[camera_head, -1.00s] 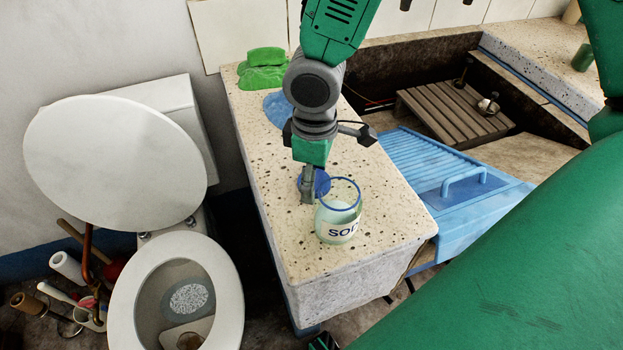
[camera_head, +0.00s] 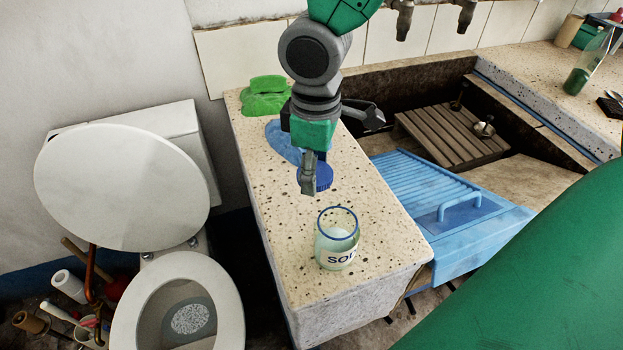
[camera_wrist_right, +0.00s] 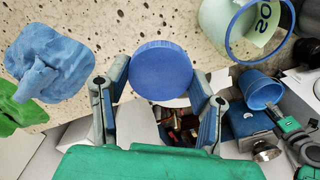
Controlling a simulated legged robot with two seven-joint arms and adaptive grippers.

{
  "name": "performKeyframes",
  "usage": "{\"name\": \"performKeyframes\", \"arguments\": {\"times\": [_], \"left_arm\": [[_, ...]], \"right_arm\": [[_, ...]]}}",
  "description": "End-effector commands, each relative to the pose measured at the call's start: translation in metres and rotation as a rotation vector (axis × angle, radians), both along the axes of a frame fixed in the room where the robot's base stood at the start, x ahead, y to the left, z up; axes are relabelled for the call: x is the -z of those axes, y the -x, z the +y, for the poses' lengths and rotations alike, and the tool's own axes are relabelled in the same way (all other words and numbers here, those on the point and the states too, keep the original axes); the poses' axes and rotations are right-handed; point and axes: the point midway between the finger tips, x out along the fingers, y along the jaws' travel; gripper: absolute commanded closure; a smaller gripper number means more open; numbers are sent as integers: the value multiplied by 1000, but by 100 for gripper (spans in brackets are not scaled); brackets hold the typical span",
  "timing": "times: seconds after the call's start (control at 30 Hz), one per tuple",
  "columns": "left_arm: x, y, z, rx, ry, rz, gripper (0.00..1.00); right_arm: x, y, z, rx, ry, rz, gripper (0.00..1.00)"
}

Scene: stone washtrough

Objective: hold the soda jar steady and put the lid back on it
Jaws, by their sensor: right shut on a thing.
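The soda jar (camera_head: 336,247) is a clear glass jar with a blue rim and pale contents, standing upright and open near the front end of the speckled counter. It also shows in the wrist view (camera_wrist_right: 219,22) at the upper right. My right gripper (camera_head: 308,180) is shut on the round blue lid (camera_head: 324,176) and holds it behind the jar, apart from its rim. In the wrist view the lid (camera_wrist_right: 160,70) sits between both fingertips. My left gripper is not in view, and nothing grips the jar.
A blue cloth-like lump (camera_head: 283,140) and a green one (camera_head: 265,95) lie farther back on the counter (camera_head: 270,215). A blue ribbed washboard (camera_head: 440,190) is at the right by the trough. A toilet (camera_head: 180,300) stands at the left. The counter around the jar is clear.

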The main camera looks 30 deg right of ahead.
Motion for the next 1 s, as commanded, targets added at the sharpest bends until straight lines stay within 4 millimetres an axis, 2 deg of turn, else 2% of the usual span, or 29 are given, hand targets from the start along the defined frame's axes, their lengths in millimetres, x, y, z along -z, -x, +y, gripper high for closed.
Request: {"name": "performKeyframes", "arguments": {"times": [0.13,0.5,0.57,0.83,1.0], "left_arm": [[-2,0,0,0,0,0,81],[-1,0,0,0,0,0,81],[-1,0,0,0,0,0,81],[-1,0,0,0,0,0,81],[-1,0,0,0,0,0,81]], "right_arm": [[-6,0,0,0,-1,1,58],[-2,0,0,23,1,2,58],[5,-1,1,78,2,4,58],[57,-7,3,525,4,4,58],[73,-8,4,681,1,-1,58]]}}
